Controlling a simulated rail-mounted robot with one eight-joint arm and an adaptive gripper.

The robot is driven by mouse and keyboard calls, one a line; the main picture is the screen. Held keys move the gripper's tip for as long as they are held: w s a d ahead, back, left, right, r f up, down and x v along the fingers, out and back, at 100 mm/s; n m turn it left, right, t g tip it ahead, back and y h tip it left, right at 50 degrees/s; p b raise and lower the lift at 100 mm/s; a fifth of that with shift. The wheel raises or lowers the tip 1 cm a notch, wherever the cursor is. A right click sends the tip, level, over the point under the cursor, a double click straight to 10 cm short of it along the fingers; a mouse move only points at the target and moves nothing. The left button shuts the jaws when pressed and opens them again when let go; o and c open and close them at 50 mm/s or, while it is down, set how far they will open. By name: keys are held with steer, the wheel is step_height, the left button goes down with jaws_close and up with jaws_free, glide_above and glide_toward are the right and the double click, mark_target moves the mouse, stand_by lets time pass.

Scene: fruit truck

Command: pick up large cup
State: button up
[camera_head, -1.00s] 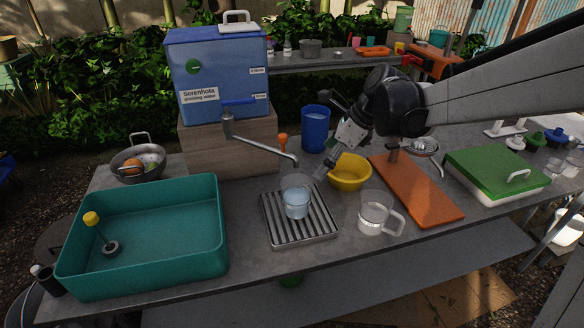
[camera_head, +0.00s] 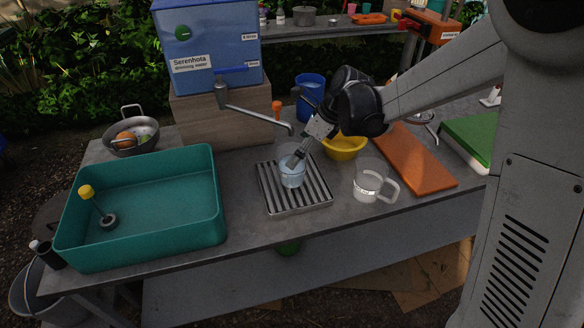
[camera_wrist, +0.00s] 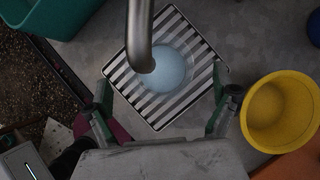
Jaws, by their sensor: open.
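A large clear cup (camera_head: 292,174) holding pale blue water stands upright on the striped metal drip tray (camera_head: 318,201). In the wrist view the cup (camera_wrist: 172,76) shows from above, partly hidden by the metal tap spout (camera_wrist: 139,35). My gripper (camera_head: 297,159) is at the cup's upper rim in the head view; I cannot tell whether it touches it. In the wrist view the fingers of my gripper (camera_wrist: 160,106) are spread wide and empty, with the cup ahead between their lines.
The tap (camera_head: 255,114) reaches over the tray from the blue water box (camera_head: 210,45). A yellow bowl (camera_head: 345,148) and a clear jug (camera_head: 367,183) stand to the right, by an orange board (camera_head: 425,165). A teal basin (camera_head: 150,245) is at the left.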

steer(key=x, duration=0.4)
steer(key=c, duration=1.6)
steer(key=shift+o, duration=0.2)
steer(key=shift+r, duration=0.3)
